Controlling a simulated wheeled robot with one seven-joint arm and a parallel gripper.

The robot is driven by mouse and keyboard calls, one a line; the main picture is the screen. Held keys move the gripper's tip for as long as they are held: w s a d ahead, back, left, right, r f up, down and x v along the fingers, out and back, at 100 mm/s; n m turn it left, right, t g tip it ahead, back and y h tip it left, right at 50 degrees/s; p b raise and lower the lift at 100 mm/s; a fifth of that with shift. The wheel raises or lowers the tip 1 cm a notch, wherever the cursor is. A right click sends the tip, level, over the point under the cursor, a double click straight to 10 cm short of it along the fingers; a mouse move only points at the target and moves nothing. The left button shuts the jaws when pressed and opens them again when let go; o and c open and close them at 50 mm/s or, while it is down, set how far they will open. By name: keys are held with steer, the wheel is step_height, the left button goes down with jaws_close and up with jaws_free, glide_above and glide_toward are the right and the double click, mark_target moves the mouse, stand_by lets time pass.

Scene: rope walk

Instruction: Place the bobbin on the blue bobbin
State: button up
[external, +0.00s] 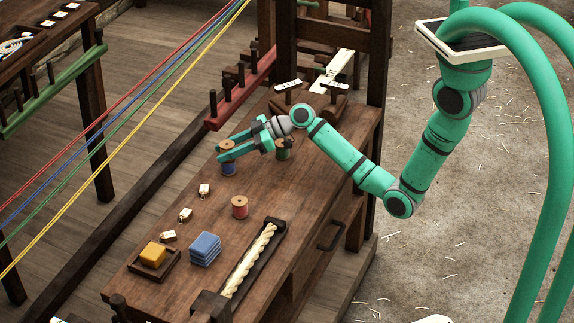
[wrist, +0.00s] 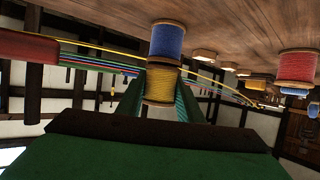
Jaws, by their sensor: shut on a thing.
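My gripper (external: 222,151) is shut on a yellow bobbin (wrist: 161,86), with one finger on each side of it. The yellow bobbin (external: 227,146) is upright in the external view. The wrist view is upside down, and there the blue bobbin (wrist: 167,41) shows between the bench top and the yellow bobbin. The two bobbins look lined up, end to end. I cannot tell whether they touch or a thin gap is left.
A red bobbin (external: 239,207) stands nearer the front on the bench (external: 205,226), and a green bobbin (external: 283,152) is behind my wrist. Small tags (external: 204,190), blue folded cloth (external: 205,248), a yellow block (external: 153,254) and a rope tray (external: 252,262) lie forward. Coloured strands (external: 130,105) run left.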

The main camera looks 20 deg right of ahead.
steer(key=shift+f, duration=0.15)
steer(key=o, duration=1.1)
steer(key=shift+c, duration=0.2)
steer(key=shift+r, duration=0.2)
steer(key=v, duration=1.2)
